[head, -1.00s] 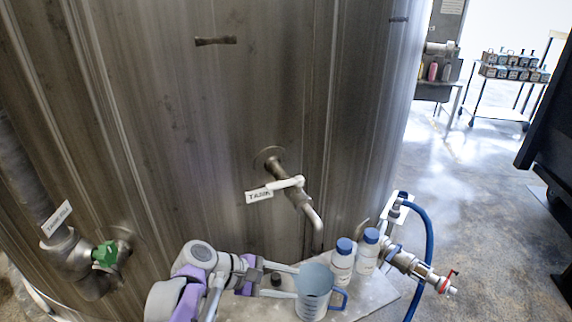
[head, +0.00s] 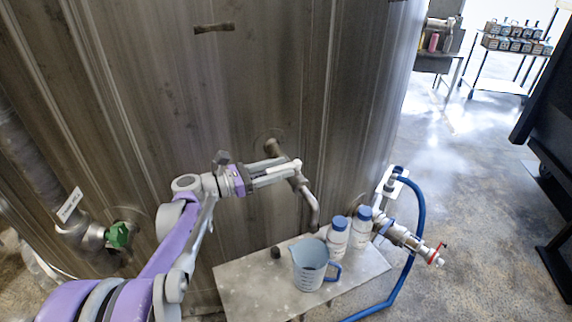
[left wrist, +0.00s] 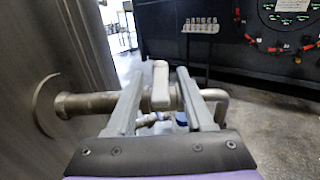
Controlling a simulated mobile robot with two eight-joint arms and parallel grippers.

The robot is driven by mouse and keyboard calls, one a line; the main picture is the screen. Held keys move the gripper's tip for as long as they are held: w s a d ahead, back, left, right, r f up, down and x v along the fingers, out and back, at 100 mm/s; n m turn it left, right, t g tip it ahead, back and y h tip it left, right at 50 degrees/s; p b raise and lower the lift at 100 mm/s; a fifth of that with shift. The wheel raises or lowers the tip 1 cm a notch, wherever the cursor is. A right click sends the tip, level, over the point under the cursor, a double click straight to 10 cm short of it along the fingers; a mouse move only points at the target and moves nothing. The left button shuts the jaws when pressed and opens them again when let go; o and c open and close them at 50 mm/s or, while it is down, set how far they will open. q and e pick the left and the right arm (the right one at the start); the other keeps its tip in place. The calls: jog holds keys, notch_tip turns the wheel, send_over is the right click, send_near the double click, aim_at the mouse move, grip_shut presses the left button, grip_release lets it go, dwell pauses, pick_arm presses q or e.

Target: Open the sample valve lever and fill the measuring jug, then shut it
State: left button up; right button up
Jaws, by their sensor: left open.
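My left gripper (head: 270,174) is open at the sample valve in the head view. In the left wrist view its two fingers (left wrist: 160,98) stand on either side of the white valve lever (left wrist: 160,88), with gaps showing on both sides. In the head view the gripper covers most of the lever. The valve's metal spout (head: 312,205) bends downward. The clear measuring jug (head: 309,268) with a blue handle stands upright on the metal shelf (head: 245,290), below the spout in the picture. I cannot make out liquid in it. My right gripper is not in view.
Two white bottles with blue caps (head: 337,240) (head: 361,230) stand just right of the jug. A small dark knob (head: 275,252) is left of it. A fitting with a red handle (head: 438,252) and a blue hose (head: 415,230) is at the right. A green-handled valve (head: 118,235) is at the left.

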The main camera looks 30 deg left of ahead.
pick_arm(q)
jog(key=shift+x, duration=1.05)
grip_shut()
dwell(0.7)
